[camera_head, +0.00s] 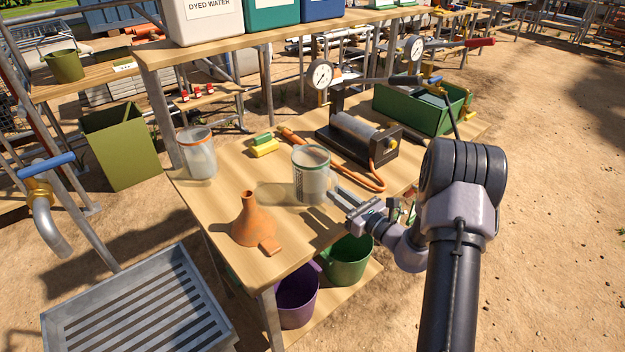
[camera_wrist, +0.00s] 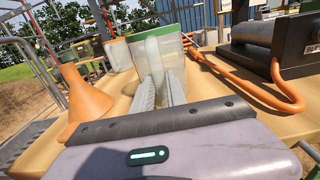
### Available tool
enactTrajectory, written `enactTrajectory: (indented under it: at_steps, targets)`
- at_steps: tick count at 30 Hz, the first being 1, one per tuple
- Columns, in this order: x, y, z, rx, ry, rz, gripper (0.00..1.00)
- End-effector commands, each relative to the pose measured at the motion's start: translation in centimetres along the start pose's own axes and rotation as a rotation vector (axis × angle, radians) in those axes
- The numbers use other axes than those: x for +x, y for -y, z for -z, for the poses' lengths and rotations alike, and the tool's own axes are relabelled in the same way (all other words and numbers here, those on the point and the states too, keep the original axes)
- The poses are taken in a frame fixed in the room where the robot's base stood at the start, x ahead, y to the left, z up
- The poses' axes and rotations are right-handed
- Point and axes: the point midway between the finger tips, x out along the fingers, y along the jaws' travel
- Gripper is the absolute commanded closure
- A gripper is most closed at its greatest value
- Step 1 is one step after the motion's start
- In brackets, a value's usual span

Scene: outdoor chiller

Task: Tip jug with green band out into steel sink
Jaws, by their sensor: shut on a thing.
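The clear jug with the green band (camera_head: 312,172) is at the middle of the wooden table, and it also shows in the wrist view (camera_wrist: 158,50). My gripper (camera_head: 338,198) reaches it from the right and is shut on it low on its side. The jug looks upright; whether its base touches the table is hard to tell. Its contents are not clear. The steel sink (camera_head: 130,310) is at the lower left, below table height, with a slatted bottom. A tap with a blue handle (camera_head: 45,200) stands behind it.
Another clear jug with an orange band (camera_head: 197,153) stands at the table's left. An orange funnel (camera_head: 250,222) stands near the front edge, between the held jug and the sink. A hand pump (camera_head: 357,135) with an orange hose and a green crate (camera_head: 422,106) are at the back right.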

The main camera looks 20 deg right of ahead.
Motion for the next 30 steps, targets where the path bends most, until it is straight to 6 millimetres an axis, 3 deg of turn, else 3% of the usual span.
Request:
enactTrajectory:
  at_steps: [13, 30]
  targets:
    - [0.0, 0.0, -0.5, 0.0, 0.002, 0.001, 1.0]
    - [0.0, 0.0, -6.2, -0.001, 0.002, 0.0, 1.0]
